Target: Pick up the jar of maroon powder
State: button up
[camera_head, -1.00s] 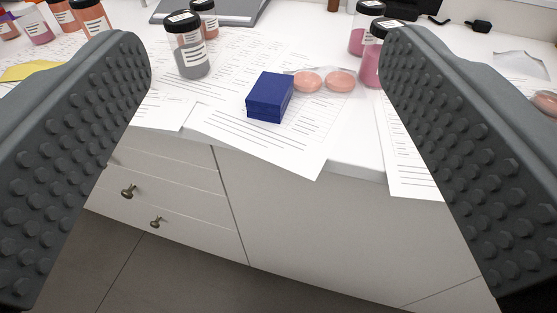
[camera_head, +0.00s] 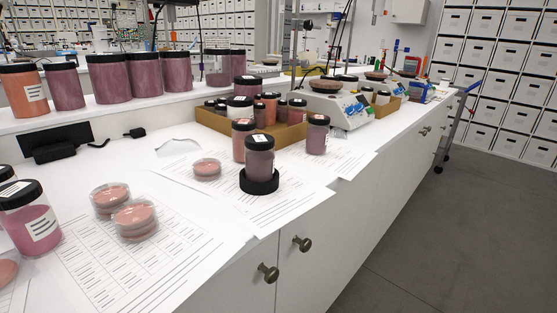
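A jar of dark maroon powder (camera_head: 260,162) with a black lid stands upright in a black round base near the counter's front edge. A similar dull maroon jar (camera_head: 317,137) stands to its right and farther back. Larger maroon jars (camera_head: 145,74) stand in a row on the raised shelf at the back left. I cannot tell from the frame which of these the task means. My gripper does not show in the current view, and nothing is seen touching any of these jars.
An orange-red jar (camera_head: 242,140) stands close behind the based jar. Petri dishes (camera_head: 135,219) and a pink jar (camera_head: 28,219) are at left. A cardboard tray of small jars (camera_head: 213,121) and a balance (camera_head: 343,110) stand behind. Floor (camera_head: 450,235) is clear at right.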

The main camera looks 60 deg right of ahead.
aim_at(259, 166)
jog(key=z, duration=1.35)
